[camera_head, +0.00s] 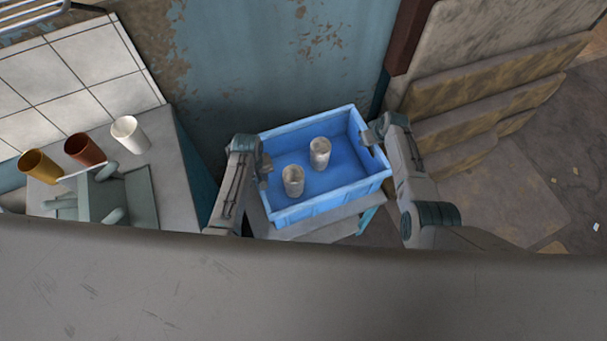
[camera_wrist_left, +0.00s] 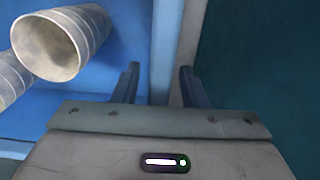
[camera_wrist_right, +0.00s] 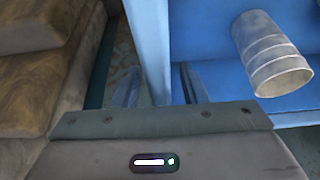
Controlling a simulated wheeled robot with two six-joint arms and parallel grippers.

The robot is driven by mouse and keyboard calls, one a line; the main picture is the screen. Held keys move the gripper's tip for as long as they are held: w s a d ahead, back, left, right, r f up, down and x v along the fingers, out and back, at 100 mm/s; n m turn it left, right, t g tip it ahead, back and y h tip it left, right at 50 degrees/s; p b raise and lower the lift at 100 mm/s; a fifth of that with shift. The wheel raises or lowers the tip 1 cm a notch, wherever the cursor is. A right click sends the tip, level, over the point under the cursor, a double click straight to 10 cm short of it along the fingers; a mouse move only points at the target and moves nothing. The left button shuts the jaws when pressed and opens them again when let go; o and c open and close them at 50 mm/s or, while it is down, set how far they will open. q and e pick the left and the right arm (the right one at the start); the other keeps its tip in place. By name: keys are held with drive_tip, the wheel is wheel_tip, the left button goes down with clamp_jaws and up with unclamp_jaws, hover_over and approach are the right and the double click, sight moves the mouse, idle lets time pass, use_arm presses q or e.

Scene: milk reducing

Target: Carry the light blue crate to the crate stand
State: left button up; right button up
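The light blue crate (camera_head: 320,203) is upright on a small grey-topped table (camera_head: 310,230). Two ribbed pale cups, a near one (camera_head: 293,180) and a far one (camera_head: 320,153), stand inside it. My left gripper (camera_head: 265,168) is at the crate's left wall. In the left wrist view its fingers (camera_wrist_left: 160,85) are apart, with the wall's rim between them. My right gripper (camera_head: 374,134) is at the right wall. In the right wrist view its fingers (camera_wrist_right: 162,85) are spread about that wall. I cannot tell whether the fingers touch the walls.
A counter (camera_head: 175,180) at the left holds a brown-yellow cup (camera_head: 38,166), a red-brown cup (camera_head: 84,150), a white cup (camera_head: 129,134) and a grey-green rack (camera_head: 102,198). A worn blue wall stands behind the crate. Brown stepped blocks (camera_head: 490,105) stand at the right; floor shows beyond.

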use_arm(q)
wheel_tip(320, 180, up, 12)
drive_tip(key=shift+f, duration=0.2)
drive_tip(key=shift+r, duration=0.1)
use_arm(e)
drive_tip(key=v, duration=1.2)
drive_tip(key=shift+w, duration=0.1)
use_arm(q)
drive_tip(key=shift+s, duration=0.1)
